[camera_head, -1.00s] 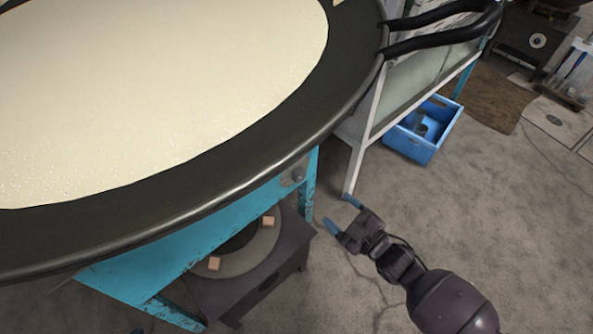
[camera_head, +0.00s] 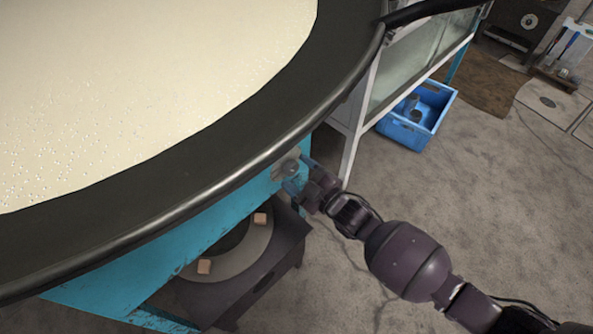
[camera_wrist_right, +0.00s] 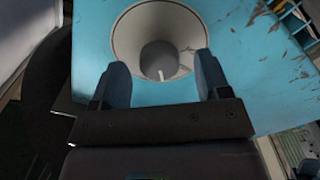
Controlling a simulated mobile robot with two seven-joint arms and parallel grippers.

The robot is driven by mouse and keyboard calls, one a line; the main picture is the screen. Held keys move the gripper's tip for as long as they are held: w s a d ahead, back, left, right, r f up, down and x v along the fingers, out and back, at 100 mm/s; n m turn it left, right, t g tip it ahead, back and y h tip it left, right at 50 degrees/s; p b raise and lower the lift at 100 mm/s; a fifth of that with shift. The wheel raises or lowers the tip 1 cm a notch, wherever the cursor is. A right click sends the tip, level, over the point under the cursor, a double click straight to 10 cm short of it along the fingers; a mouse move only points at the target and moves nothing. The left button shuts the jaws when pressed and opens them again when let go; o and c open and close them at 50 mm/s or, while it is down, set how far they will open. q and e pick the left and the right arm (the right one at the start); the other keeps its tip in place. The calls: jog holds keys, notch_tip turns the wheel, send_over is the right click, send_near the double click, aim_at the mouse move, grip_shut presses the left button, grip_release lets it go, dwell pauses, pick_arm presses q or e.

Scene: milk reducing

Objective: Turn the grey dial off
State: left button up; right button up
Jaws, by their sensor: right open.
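The grey dial (camera_head: 290,167) sits on the turquoise stand (camera_head: 233,204) just under the rim of the large pan. In the right wrist view the dial (camera_wrist_right: 159,60) is a dark grey knob with a light mark, set in a pale round plate (camera_wrist_right: 135,35) on the turquoise panel. My right gripper (camera_head: 296,182) is at the dial, its fingers pointing to the panel. In the right wrist view its two blue-grey fingers (camera_wrist_right: 163,75) are apart, one on each side of the dial, with gaps visible. My left gripper is not in view.
A wide black-rimmed pan (camera_head: 190,215) of pale milk overhangs the stand. A dark burner (camera_head: 245,262) stands below it. A white-framed shelf (camera_head: 360,120) and a blue crate (camera_head: 420,118) are to the right.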

jog(key=shift+w+a, duration=0.3)
jog(key=c, duration=0.9)
jog(key=shift+c, duration=0.2)
jog(key=shift+r+m, duration=0.1)
jog(key=shift+m, duration=0.2)
jog(key=m+p, duration=0.1)
jog(key=m, duration=0.1)
jog(key=shift+m, duration=2.7)
